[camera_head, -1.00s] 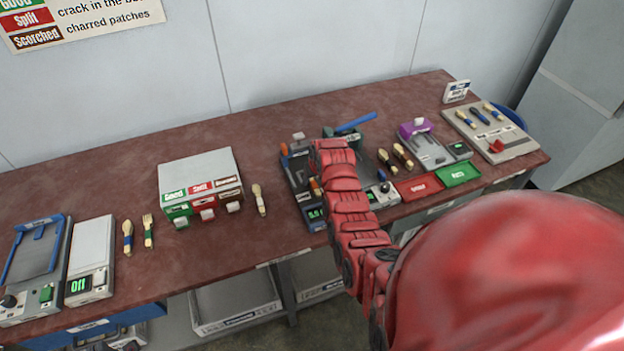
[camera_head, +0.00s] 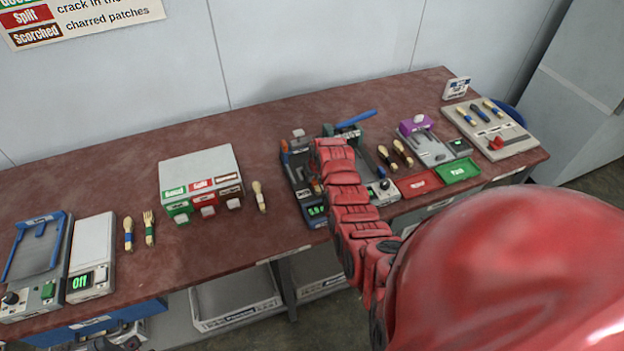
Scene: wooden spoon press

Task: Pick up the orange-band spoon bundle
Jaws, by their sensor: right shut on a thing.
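My right arm comes in from the lower right and reaches over the middle of the table. Its forearm covers most of my right gripper (camera_head: 317,181), which is shut by the dark press device (camera_head: 300,172). A small orange piece (camera_head: 315,187) shows at the left edge of the forearm; I take it for part of the orange-band spoon bundle in the jaws, the rest being hidden. Two other dark-banded spoon bundles (camera_head: 387,158) lie right of the arm.
A grey box with Good, Split and Scorched buttons (camera_head: 198,168) stands left of the arm, a lone spoon (camera_head: 259,197) beside it. Red (camera_head: 418,184) and green (camera_head: 458,171) trays lie right. Scales and two banded utensils (camera_head: 128,235) are at left.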

